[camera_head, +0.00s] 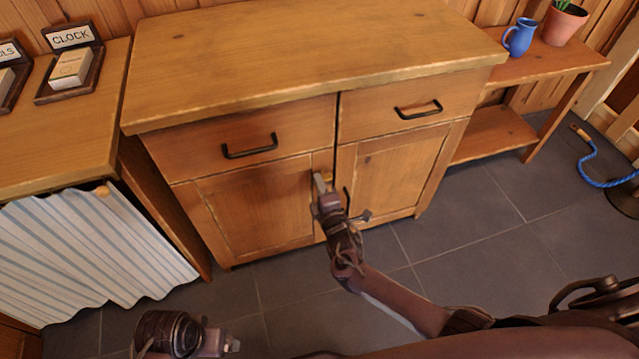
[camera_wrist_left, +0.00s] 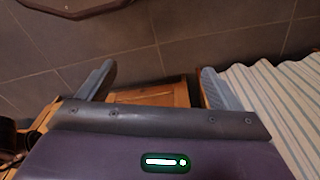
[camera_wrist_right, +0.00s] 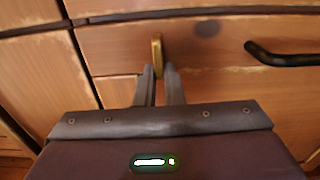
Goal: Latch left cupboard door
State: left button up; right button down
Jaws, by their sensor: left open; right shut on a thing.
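The left cupboard door (camera_head: 255,208) is a wooden panel door that looks closed, below the left drawer. My right gripper (camera_head: 322,184) is at its upper right corner, by the seam with the right door (camera_head: 388,175). In the right wrist view, my right gripper (camera_wrist_right: 160,72) is shut on the lower end of a small brass latch (camera_wrist_right: 157,48). The fingers hide that end, and I cannot tell whether the latch crosses the seam. My left gripper (camera_wrist_left: 157,88) is open and empty, low in front of the cupboard at the bottom left of the head view.
A black drawer handle (camera_head: 250,146) sits above the left door, and another (camera_head: 418,110) to its right. A counter with a striped curtain (camera_head: 90,250) stands at left. A low bench (camera_head: 545,65) with a blue mug (camera_head: 520,37) stands at right. The tiled floor in front is clear.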

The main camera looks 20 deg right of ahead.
jog(key=c, duration=1.5)
grip_release()
jog(key=shift+c, duration=0.2)
pick_arm(q)
notch_tip(320, 180, down, 6)
jog(key=p, duration=0.1)
jog(key=shift+w+a+p, duration=0.15)
jog(key=shift+w+p, duration=0.25)
jog(key=shift+w, duration=0.05)
pick_arm(e)
jog(key=s, duration=0.7)
jog(key=shift+s, duration=0.4)
jog(key=shift+d, duration=0.1)
